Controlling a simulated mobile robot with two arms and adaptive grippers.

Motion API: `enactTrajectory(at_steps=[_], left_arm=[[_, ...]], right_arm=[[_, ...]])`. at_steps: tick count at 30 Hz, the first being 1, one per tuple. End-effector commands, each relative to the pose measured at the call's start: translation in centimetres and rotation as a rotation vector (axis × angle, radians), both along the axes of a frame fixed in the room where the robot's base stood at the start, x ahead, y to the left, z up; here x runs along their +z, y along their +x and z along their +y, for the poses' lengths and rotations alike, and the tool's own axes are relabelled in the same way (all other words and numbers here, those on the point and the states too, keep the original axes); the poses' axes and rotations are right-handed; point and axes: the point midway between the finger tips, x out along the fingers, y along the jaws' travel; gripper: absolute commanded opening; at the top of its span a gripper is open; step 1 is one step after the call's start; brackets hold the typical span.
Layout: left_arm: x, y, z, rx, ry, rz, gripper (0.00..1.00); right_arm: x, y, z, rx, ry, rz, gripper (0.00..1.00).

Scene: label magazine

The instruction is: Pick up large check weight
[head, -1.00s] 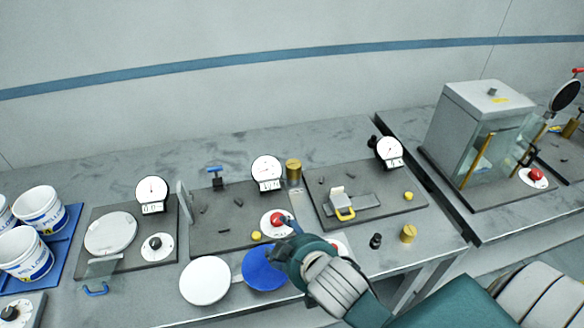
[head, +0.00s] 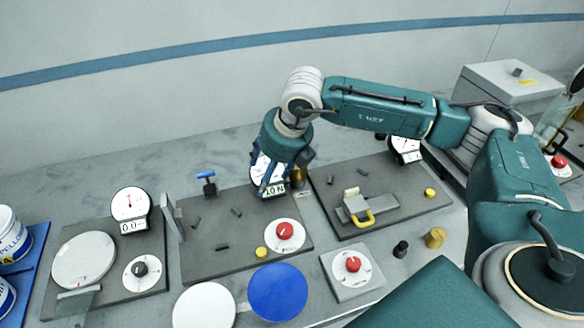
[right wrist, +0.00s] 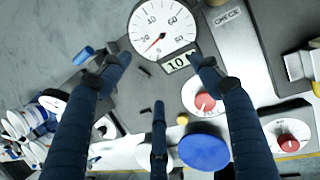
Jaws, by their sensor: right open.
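A large brass cylinder, likely the large check weight (head: 301,175), stands at the back between two grey plates in the head view, partly hidden by my right gripper. Only a sliver of brass (right wrist: 216,3) shows at the top edge of the right wrist view, beside a CHECK label (right wrist: 228,15). A smaller brass cylinder (head: 435,238) stands at the front right. My right gripper (head: 272,185) is open and empty in front of a dial gauge, left of the large brass cylinder. Its three spread fingers also show in the right wrist view (right wrist: 158,76). My left gripper is not in view.
The dial gauge (right wrist: 162,30) lies ahead of my fingers. A red knob (head: 284,230), a blue disc (head: 277,292) and a white disc (head: 204,306) lie toward the front. A yellow-handled clamp (head: 358,211) is on the right plate. A black weight (head: 400,249) stands near the small brass cylinder.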

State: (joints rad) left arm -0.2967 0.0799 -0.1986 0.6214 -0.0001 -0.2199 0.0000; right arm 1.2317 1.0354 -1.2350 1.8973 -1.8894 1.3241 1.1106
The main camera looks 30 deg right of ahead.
Motion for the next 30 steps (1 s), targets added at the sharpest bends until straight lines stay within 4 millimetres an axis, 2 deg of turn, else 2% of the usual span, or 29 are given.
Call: enactTrajectory(at_steps=[1,3,7,15,23,30], left_arm=[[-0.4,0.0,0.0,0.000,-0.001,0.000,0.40],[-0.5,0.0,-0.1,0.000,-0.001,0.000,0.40],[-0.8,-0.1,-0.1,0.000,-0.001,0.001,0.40],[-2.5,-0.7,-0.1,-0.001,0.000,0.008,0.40],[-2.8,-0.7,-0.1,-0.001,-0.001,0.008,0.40],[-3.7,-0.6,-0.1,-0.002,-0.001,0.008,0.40]], right_arm=[[0.5,0.5,-3.5,-0.062,-0.079,-0.007,0.63],[1.1,0.6,-6.9,-0.130,-0.158,-0.006,0.63],[1.4,0.7,-10.2,-0.199,-0.231,-0.005,0.63],[-2.4,2.0,-11.3,-0.208,-0.242,-0.004,0.63],[-4.1,2.9,-11.6,-0.204,-0.242,-0.004,0.63],[-7.3,4.4,-12.3,-0.205,-0.240,-0.005,0.63]])
